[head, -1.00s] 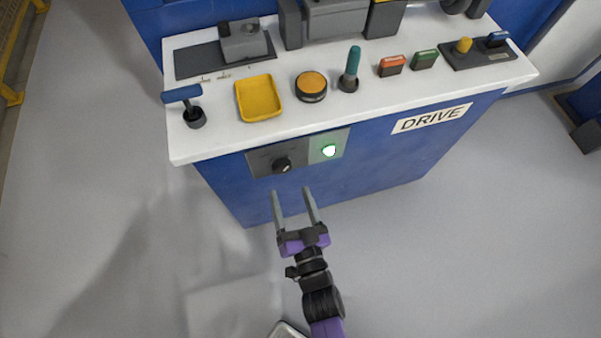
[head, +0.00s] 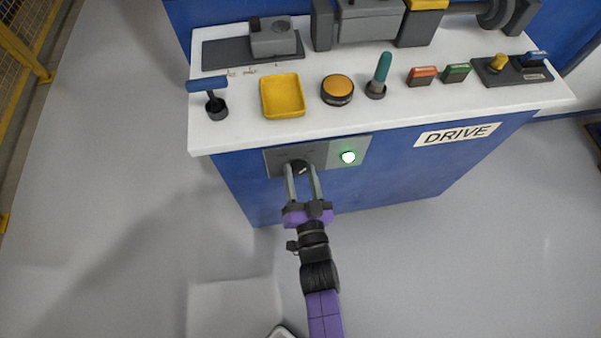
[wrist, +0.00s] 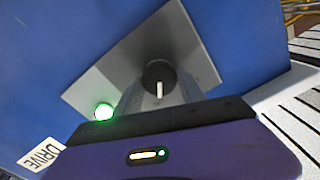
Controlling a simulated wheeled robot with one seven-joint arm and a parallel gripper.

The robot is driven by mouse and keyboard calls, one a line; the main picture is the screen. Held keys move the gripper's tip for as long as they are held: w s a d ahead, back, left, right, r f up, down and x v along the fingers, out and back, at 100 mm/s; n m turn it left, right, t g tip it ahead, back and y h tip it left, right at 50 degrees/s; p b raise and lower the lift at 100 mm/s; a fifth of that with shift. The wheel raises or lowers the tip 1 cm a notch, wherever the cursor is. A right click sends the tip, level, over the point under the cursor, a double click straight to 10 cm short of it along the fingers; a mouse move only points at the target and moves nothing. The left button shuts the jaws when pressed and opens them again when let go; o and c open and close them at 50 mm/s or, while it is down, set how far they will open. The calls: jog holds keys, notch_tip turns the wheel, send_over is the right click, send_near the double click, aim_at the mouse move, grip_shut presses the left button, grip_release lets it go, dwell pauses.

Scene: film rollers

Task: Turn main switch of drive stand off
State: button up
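The main switch is a round black knob (head: 299,167) with a white pointer mark, on a grey plate (head: 274,161) on the front of the blue drive stand (head: 400,175). A lamp (head: 348,157) on the plate's lighter right part glows green. In the wrist view the knob (wrist: 157,72) faces me, and the green lamp (wrist: 103,112) is lit at its left. My gripper (head: 301,169) is open, its fingertips at the plate, one on each side of the knob. I cannot tell whether the fingers touch the knob.
The white top (head: 235,135) overhangs the plate. On it are a blue-handled lever (head: 208,88), a yellow tray (head: 264,108), an orange button (head: 338,88) and a teal-handled lever (head: 382,70). The grey floor (head: 140,200) in front is clear. A yellow fence (head: 30,50) stands far left.

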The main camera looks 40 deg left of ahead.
jog(key=c, duration=0.8)
jog(key=shift+o, duration=0.2)
jog(key=shift+n, duration=0.3)
jog(key=n+b, duration=0.2)
jog(key=n, duration=0.4)
jog(key=shift+f, duration=0.15)
jog(key=n+b, duration=0.1)
jog(key=n, duration=0.2)
jog(key=shift+n, duration=0.4)
jog(key=shift+s+n+b, duration=0.1)
jog(key=shift+n+b, duration=0.45)
jog(key=shift+n, duration=1.25)
jog(key=o, duration=1.4)
jog(key=shift+c, duration=0.2)
